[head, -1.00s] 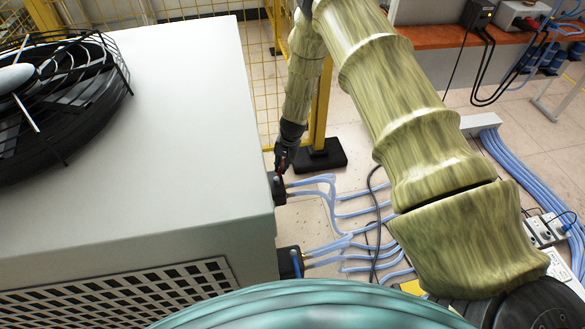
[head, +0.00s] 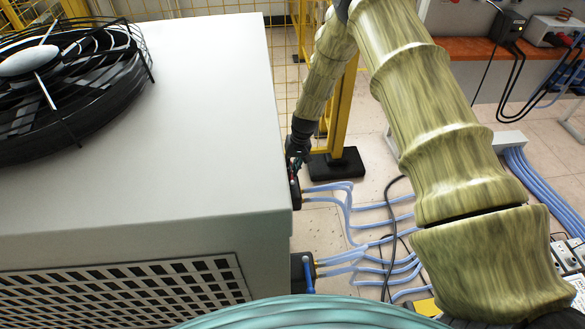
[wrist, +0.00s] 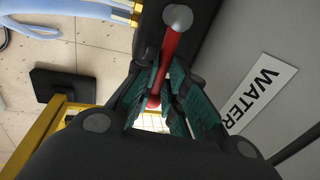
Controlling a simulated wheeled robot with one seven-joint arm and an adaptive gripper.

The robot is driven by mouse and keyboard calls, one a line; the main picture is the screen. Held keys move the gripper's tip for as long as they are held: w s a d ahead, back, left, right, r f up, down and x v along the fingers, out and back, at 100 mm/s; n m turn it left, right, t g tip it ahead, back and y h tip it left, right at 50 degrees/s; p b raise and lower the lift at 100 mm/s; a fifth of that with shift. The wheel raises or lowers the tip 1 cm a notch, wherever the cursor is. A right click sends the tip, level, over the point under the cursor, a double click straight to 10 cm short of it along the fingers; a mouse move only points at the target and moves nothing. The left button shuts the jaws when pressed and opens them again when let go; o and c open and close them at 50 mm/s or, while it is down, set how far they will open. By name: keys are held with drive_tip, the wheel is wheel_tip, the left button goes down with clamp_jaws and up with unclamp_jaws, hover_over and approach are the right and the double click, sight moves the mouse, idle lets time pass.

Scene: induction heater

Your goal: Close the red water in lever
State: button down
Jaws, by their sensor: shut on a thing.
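The red water in lever (wrist: 170,55) shows in the wrist view, running from a round grey pivot down between my fingers. My gripper (wrist: 162,100) is shut on the lever, with its green finger pads on either side of it. The lever is mounted on a black block beside a grey panel with a white "WATER" label (wrist: 262,93), partly cut off by my finger. In the head view my gripper (head: 296,158) is at the far right side of the white cabinet, at the upper black hose block (head: 295,193). The lever is barely visible there.
The white cabinet (head: 170,120) with a black fan (head: 60,85) on top fills the left. Blue hoses (head: 360,205) run right from the upper block and a lower block (head: 303,272). A yellow fence post on a black foot (head: 337,163) stands close behind my gripper.

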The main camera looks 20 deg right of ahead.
drive_tip(key=c, duration=1.5)
unclamp_jaws()
drive_tip(key=r, duration=0.4)
drive_tip(key=d+r, duration=0.1)
drive_tip(key=r, duration=0.2)
drive_tip(key=d+r, duration=0.1)
drive_tip(key=r, duration=0.3)
drive_tip(key=shift+s+d+r, duration=0.15)
drive_tip(key=shift+s+r, duration=0.05)
drive_tip(key=shift+r, duration=0.15)
